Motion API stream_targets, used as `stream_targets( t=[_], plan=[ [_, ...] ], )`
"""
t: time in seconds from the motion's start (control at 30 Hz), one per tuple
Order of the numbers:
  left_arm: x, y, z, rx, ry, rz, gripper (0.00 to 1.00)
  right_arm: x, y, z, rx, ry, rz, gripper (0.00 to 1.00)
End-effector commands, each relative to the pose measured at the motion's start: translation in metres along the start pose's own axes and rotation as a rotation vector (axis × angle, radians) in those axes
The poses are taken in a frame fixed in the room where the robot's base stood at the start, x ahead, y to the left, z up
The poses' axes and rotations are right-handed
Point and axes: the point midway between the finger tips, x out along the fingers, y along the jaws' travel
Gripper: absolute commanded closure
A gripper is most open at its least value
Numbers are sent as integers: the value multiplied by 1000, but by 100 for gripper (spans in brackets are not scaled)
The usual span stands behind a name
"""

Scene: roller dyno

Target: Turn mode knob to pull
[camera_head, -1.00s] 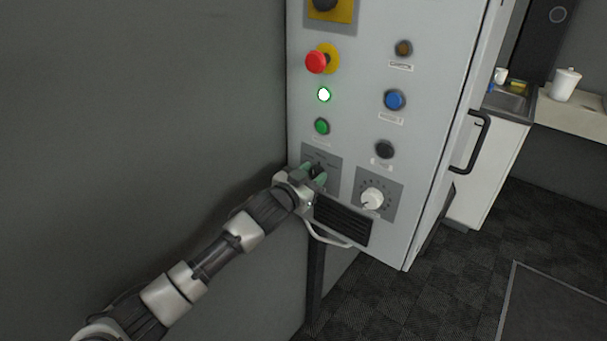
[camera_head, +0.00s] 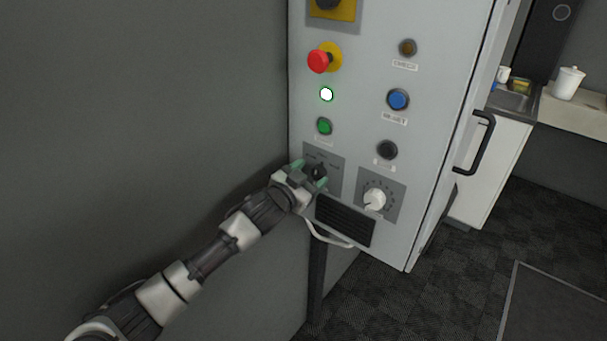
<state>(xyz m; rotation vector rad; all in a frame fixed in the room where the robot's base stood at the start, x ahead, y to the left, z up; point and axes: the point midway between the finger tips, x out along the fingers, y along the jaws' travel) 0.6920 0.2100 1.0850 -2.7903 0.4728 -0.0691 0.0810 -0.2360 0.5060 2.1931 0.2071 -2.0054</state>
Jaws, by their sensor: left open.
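The mode knob (camera_head: 318,171) is a small black knob on a grey label plate (camera_head: 336,160) on the front of the control panel (camera_head: 354,110). My left gripper (camera_head: 311,174) is at this knob, with its greenish fingertips apart on either side of it. I cannot tell whether the fingertips touch the knob. The gripper and fingers cover the lower left of the plate, and the plate's lettering is too small to read. My right gripper does not show.
A white dial (camera_head: 375,199) sits right of the knob, and a black vent (camera_head: 344,220) below. Above are a green button (camera_head: 324,126), a lit lamp (camera_head: 326,94) and a red emergency button (camera_head: 319,61). A black handle (camera_head: 477,143) projects at the right.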

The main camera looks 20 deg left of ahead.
Motion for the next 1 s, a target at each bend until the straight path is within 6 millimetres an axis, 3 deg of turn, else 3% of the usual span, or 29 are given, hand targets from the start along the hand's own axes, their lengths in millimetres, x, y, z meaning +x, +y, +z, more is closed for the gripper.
stream_targets(
  t=[0.37,0.8,1.0],
  plan=[
    [-8,3,0,-3,5,6,37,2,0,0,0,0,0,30],
    [-86,-1,3,-4,3,1,37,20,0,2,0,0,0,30],
    [-107,-3,2,-5,2,-1,37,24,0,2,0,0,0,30]
  ],
)
